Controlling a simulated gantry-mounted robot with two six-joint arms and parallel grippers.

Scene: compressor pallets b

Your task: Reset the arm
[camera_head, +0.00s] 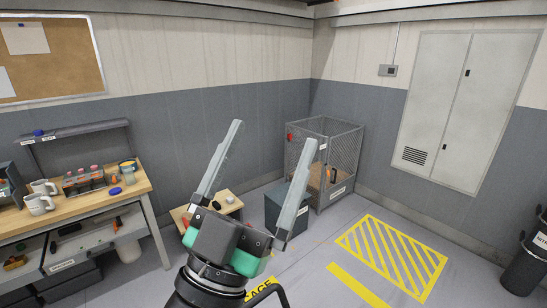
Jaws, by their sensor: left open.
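My left gripper (272,147) is in the lower middle of the head view, pointing up and away. Its two long grey fingers are spread wide apart, and nothing is between them. Its dark wrist with green parts hides some of the floor and part of a small wooden table. My right gripper is not in the head view.
A wooden workbench (90,206) with mugs and a rack stands at the left. A small wooden table (228,199) and a dark box (274,213) stand behind my gripper. A mesh cage (345,160) fills the corner. Hatched floor (392,255) at the right is clear; dark bins (527,265) stand beyond.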

